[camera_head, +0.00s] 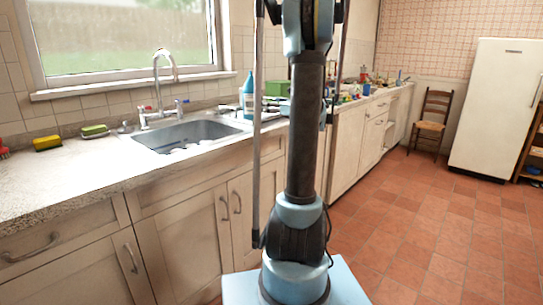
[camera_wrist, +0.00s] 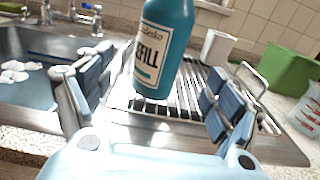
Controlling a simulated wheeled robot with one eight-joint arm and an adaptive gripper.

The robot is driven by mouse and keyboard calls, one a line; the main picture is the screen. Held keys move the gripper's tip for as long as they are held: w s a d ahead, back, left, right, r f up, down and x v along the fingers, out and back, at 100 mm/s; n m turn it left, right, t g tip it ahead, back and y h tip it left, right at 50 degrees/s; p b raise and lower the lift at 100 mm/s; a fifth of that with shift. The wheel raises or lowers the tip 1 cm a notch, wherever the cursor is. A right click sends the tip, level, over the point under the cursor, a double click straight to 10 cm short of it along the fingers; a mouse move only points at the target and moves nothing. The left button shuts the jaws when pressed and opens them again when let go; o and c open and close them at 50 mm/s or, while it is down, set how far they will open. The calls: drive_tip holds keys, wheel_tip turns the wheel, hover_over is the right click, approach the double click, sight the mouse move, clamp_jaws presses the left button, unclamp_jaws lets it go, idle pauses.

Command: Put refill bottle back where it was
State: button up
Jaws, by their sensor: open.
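The refill bottle (camera_wrist: 163,50) is teal with a cream label that reads "FILL" in part. In the wrist view it stands close to upright over the metal drying rack (camera_wrist: 190,82), its top cut off by the frame. My gripper (camera_wrist: 155,100) is open, with one blue-padded finger on each side of the bottle. Gaps show between the bottle and both fingers. I cannot tell for sure whether the bottle's base rests on the rack. In the head view a teal bottle top (camera_head: 249,84) shows beside the sink, left of my arm; my gripper is mostly hidden there.
The sink (camera_head: 190,132) with its faucet (camera_head: 160,75) lies left of the rack, with white items in it. A white cup (camera_wrist: 217,47), a green box (camera_wrist: 288,68) and a clear measuring cup (camera_wrist: 306,108) stand to the right. Sponges (camera_head: 95,130) lie on the counter at left.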

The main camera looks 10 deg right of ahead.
drive_tip(key=s+a+f+n+g, duration=0.1)
drive_tip(key=s+a+n, duration=0.1)
drive_tip(key=s+a, duration=0.1)
drive_tip(key=s+a+f+n+g, duration=0.1)
drive_tip(key=s+a+n, duration=0.1)
drive_tip(key=s+a, duration=0.1)
drive_tip(key=s+a+f+n+g, duration=0.1)
drive_tip(key=s+a+n+g, duration=0.1)
drive_tip(key=s+a, duration=0.1)
drive_tip(key=shift+f+n, duration=0.1)
drive_tip(key=shift+n, duration=0.3)
drive_tip(key=s+a+f+n+g+h, duration=0.1)
drive_tip(key=s+a+f+n+g, duration=0.2)
drive_tip(key=s, duration=0.4)
drive_tip(key=s+a+f+n+g+h, duration=0.1)
drive_tip(key=s+a+f+n+h, duration=0.1)
drive_tip(key=s+f+n, duration=0.4)
drive_tip(key=s+d+f+n+g+h, duration=0.1)
drive_tip(key=s+f+n, duration=0.3)
drive_tip(key=s, duration=0.4)
drive_tip(key=s+d+f+n+g+h, duration=0.2)
drive_tip(key=s+d+f+n+h, duration=0.1)
drive_tip(key=s, duration=0.5)
drive_tip(key=s+d+f+n+g+h, duration=0.1)
drive_tip(key=s+d+f+n+h, duration=0.1)
drive_tip(key=s+f+n, duration=0.3)
drive_tip(key=shift+s+d+f+n+h, duration=0.25)
drive_tip(key=shift+s+n+h, duration=0.45)
drive_tip(key=shift+s, duration=1.25)
